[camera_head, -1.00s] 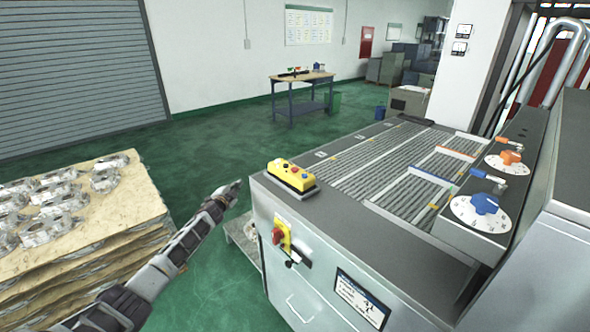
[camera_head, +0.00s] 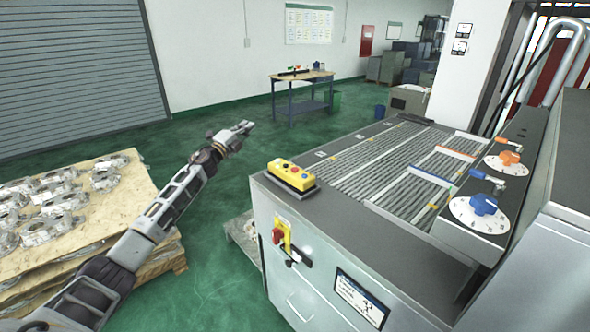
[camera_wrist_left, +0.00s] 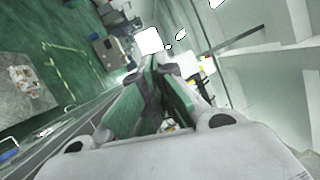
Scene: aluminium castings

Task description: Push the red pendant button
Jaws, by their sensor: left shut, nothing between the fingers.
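The yellow pendant (camera_head: 291,176) lies on the near left corner of the grey machine's top in the head view. It carries several coloured buttons, with a small red button (camera_head: 295,170) among them. My left gripper (camera_head: 247,127) is shut and empty. In the head view it is up and to the left of the pendant, apart from it, over the green floor. In the left wrist view the fingers (camera_wrist_left: 165,68) point away from the camera, and I cannot make out the pendant there. My right gripper is not in view.
The machine (camera_head: 350,250) has a red rotary switch (camera_head: 277,236) on its front and dials (camera_head: 483,204) at right. A pallet stack (camera_head: 110,215) with castings stands at left. A workbench (camera_head: 303,88) is behind. Green floor between is free.

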